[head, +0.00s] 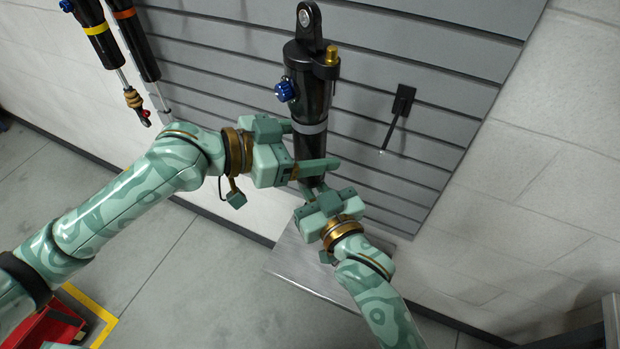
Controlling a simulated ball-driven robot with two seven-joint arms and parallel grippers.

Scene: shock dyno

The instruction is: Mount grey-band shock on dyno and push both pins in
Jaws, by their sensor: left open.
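The grey-band shock (309,110) is near upright in front of the slatted wall, with a black top eye, blue knob, brass cap and light grey band. My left gripper (308,147) is open at its lower body. One finger crosses in front of the shock and the other reaches its left edge near the band. My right gripper (326,188) is at the shock's lower end and hides it; I cannot tell whether it is shut there. I cannot make out the dyno or the pins.
A yellow-band shock (98,30) and an orange-band shock (132,38) hang at upper left on the slatted wall (440,65). A black hook (397,112) to the right is empty. A grey metal surface (310,272) lies below the grippers. Something red (48,330) stands at lower left.

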